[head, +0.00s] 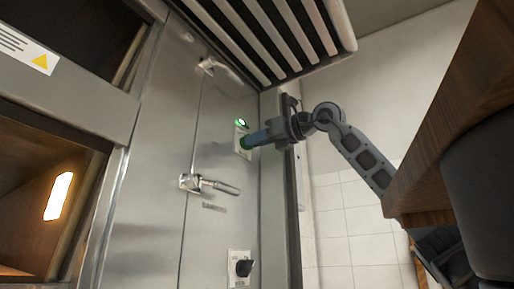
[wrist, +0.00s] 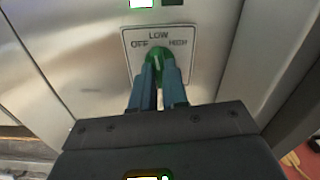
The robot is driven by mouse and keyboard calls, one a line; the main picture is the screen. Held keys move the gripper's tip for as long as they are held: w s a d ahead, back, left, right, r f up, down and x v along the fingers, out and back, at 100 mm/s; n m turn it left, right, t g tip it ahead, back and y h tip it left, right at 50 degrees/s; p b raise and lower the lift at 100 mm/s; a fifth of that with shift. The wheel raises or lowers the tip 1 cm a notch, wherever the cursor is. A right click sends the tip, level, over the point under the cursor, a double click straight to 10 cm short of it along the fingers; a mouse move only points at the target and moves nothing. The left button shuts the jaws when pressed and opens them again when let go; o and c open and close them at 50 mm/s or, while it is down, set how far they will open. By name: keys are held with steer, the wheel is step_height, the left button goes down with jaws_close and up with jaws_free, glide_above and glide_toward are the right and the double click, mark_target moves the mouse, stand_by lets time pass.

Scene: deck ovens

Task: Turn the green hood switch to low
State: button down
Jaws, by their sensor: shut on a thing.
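The green hood switch (wrist: 157,57) is a round knob on a pale plate (wrist: 131,41) marked OFF, LOW and HIGH. In the wrist view my gripper (wrist: 158,68) has its two blue fingers closed on either side of the knob. The fingers hide the lower part of the knob, and I cannot tell for sure which label it points to. In the head view the plate (head: 237,140) is on the steel panel, with a lit green lamp (head: 241,123) above it. My gripper (head: 247,141) reaches the green switch (head: 243,143) from the right.
A black rotary knob (head: 243,268) sits lower on the same panel. Two lever handles (head: 213,185) (head: 219,68) stick out from the steel doors at left. A slatted hood (head: 265,35) hangs above. A wooden surface (head: 440,110) stands close at right.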

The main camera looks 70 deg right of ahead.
steer(key=shift+f+m+b, duration=0.1)
steer(key=shift+m+b, duration=0.3)
steer(key=shift+m, duration=0.3)
steer(key=c, duration=1.1)
jaws_free()
steer(key=shift+c, duration=0.2)
steer(key=b+v, duration=0.1)
steer(key=v, duration=0.6)
steer(key=shift+s+a, duration=0.15)
steer(key=shift+s, duration=0.25)
